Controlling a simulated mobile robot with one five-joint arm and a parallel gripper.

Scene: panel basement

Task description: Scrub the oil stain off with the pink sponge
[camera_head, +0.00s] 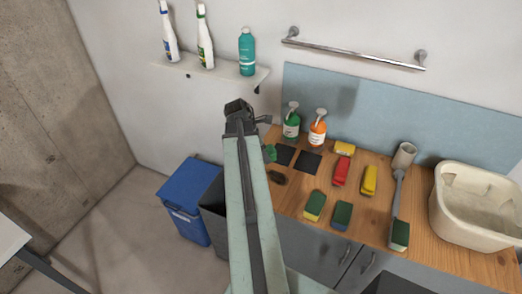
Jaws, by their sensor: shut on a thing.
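My pale green arm (249,215) reaches up from the bottom of the picture to a dark joint (239,112) in front of the wall. I cannot make out the jaws of my gripper or anything in them; they may be behind the arm. I see no pink sponge. A small dark brown patch or object (277,178) is on the wooden counter (377,213) just right of my arm. I cannot tell whether it is the oil stain. Two flat dark squares (308,163) lie behind it, near the pump bottles.
A long grey handled scrubber (397,198) and a cream basin (475,202) stand right. Green (291,125) and orange (317,130) bottles are behind. A blue bin (187,200) is left.

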